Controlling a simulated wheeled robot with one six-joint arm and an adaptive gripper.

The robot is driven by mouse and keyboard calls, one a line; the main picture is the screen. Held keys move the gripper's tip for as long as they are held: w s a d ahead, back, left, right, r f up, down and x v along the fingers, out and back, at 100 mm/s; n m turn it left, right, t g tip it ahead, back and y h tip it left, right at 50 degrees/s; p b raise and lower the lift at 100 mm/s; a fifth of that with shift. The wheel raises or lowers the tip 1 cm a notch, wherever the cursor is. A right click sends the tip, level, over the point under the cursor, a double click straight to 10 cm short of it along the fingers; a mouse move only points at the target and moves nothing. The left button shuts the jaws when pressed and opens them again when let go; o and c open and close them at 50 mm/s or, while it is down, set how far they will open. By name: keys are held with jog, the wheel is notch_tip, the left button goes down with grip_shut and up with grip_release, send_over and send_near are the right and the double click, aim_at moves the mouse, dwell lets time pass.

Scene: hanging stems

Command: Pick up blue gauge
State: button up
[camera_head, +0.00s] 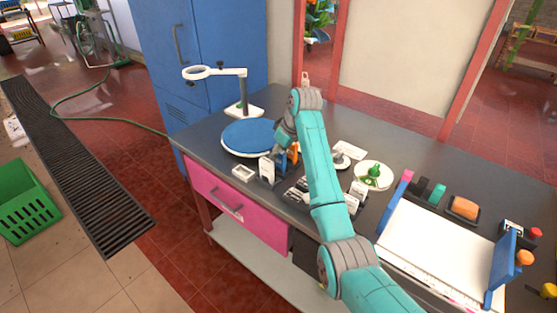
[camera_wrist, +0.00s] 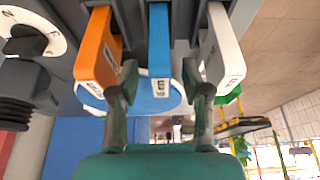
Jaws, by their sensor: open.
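The blue gauge (camera_wrist: 160,50) is a flat upright bar with a printed label at its end, in the middle of the wrist view. It stands between an orange gauge (camera_wrist: 99,48) on the left and a white one (camera_wrist: 222,50) on the right. My gripper (camera_wrist: 160,78) is open, with one finger on each side of the blue gauge's labelled end. I cannot tell whether the fingers touch it. In the head view my gripper (camera_head: 286,137) is over the bench beside the orange gauge (camera_head: 294,153), and my arm hides much of that area.
On the dark bench (camera_head: 205,139) are a round blue plate (camera_head: 248,138), a ring stand (camera_head: 243,100), a white dish (camera_head: 374,176) with a green item, and small white-labelled blocks. A white tray (camera_head: 430,245) with blue end walls stands at the right.

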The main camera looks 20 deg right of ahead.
jog(key=shift+x, duration=1.2)
grip_shut()
notch_tip(320, 180, up, 10)
jog(key=shift+a, duration=0.1)
